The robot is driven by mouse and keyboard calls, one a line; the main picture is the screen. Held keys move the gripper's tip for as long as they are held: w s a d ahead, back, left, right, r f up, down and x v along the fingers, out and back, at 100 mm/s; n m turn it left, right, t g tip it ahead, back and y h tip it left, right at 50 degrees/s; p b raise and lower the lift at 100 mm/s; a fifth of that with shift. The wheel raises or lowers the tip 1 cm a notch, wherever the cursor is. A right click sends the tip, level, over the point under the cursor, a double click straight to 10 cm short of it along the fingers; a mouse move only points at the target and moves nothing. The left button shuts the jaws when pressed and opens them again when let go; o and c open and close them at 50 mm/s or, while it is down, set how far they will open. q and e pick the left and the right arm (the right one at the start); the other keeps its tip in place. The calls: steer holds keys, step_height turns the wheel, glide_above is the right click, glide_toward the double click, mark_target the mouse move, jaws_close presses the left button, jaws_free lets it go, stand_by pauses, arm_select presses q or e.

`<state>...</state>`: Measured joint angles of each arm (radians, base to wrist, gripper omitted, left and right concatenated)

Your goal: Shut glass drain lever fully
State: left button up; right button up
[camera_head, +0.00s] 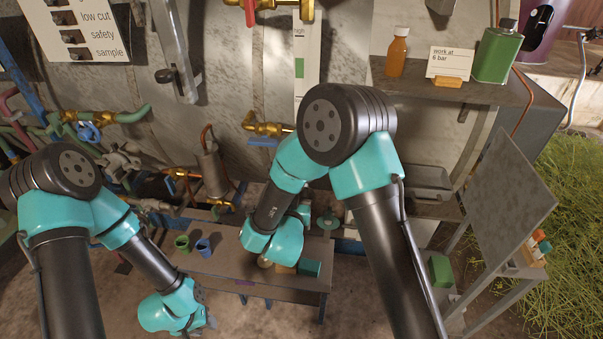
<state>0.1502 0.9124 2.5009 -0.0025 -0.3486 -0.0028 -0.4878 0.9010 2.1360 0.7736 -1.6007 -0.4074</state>
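A brass valve (268,127) with a flat blue lever (263,141) sits low on the tank front, left of a level strip (299,68) marked "high". The lever looks about level. No label shows here, so I cannot tell for sure that it is the glass drain lever. My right arm hides what lies just right of it. My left gripper (208,318) is low at the bottom of the picture, well away from the valve, pointing down; its finger gap is unclear. My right gripper is over the bench, mostly hidden by its own wrist.
A brass valve with a red lever (250,13) is at the top. A bench (220,268) holds a green cup (182,243) and a blue cup (203,246). A shelf (480,92) carries a brown bottle (397,52), a card and a green flask (497,54). Pipes crowd the left.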

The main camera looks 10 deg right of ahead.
steer(key=x, duration=0.9)
steer(key=shift+w, duration=0.15)
steer(key=shift+c, duration=0.5)
jaws_close()
